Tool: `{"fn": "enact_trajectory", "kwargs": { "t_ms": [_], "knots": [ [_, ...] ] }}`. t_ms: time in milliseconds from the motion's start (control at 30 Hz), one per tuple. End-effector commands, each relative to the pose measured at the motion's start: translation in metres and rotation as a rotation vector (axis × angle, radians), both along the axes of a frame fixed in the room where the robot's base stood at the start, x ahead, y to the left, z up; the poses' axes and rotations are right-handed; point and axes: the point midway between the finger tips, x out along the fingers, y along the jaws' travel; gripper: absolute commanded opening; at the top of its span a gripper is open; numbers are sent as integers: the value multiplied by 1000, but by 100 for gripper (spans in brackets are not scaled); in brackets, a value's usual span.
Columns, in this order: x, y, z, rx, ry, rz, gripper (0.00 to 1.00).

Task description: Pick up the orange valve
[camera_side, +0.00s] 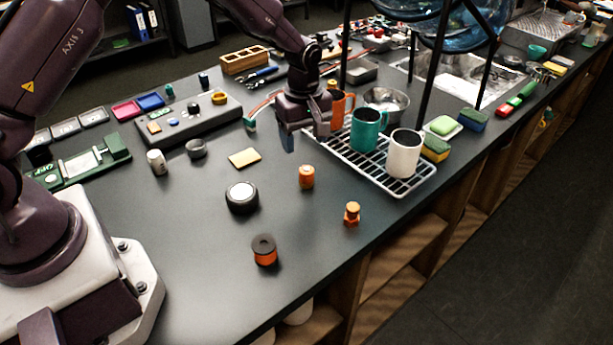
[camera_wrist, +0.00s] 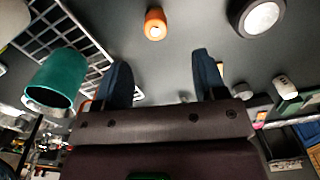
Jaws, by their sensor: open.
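Three small orange pieces stand on the dark counter. One is an orange piece with a narrower top on a wider body (camera_side: 351,214), valve-like, near the counter's front edge. Another is a short orange cylinder (camera_side: 306,176), which also shows at the top of the wrist view (camera_wrist: 155,24). The third is an orange piece with a black top (camera_side: 264,250). I cannot tell for certain which is the valve. My gripper (camera_side: 305,141) is above the counter, behind the orange cylinder and beside the rack. Its blue fingers are spread and empty in the wrist view (camera_wrist: 162,70).
A white wire rack (camera_side: 405,188) holds a teal mug (camera_side: 365,130), a white mug (camera_side: 404,153) and an orange mug (camera_side: 342,106), close to my gripper. The front-left counter is mostly clear.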

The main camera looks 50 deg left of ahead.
Motion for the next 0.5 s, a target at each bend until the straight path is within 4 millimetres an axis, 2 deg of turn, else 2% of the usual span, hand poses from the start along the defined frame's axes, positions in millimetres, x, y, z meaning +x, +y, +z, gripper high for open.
{"fn": "enact_trajectory", "kwargs": {
  "t_ms": [33,200,367,500],
  "knots": [
    [-1,0,-12,0,5,0,65],
    [0,0,-38,0,3,-1,65],
    [0,0,-47,0,1,-2,65],
    [3,1,-64,0,3,-1,65]
  ]
}}
